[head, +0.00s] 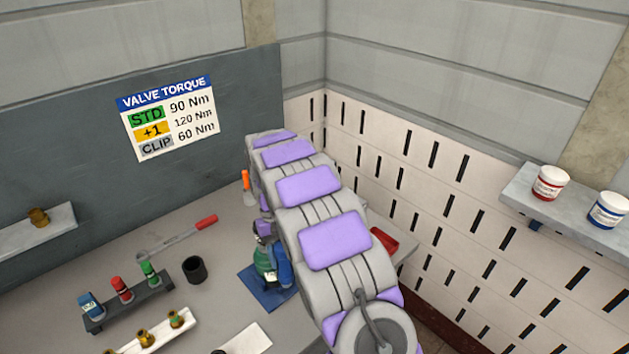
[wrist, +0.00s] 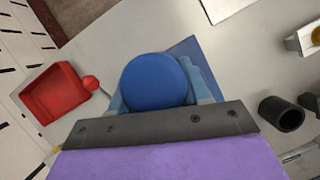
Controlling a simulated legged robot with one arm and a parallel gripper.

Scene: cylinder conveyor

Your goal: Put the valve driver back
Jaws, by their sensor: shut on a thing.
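The valve driver, as I take it, is the blue and green tool (head: 266,262) standing at the blue square mat (head: 257,290) on the grey bench in the head view. In the wrist view its round blue end (wrist: 155,82) faces the camera, with the blue mat (wrist: 192,58) behind it. My gripper (head: 263,231) is at the tool's upper part and shut on it. My arm hides part of the tool and mat in the head view. I cannot tell whether the tool's base touches the mat.
A red tray (wrist: 52,92) lies beside the tool; a black cup (head: 194,269) stands left of the mat. A red-handled wrench (head: 180,237), a rack (head: 130,305) of coloured pieces and a white strip (head: 155,335) with brass fittings occupy the bench's left. Walls stand behind and right.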

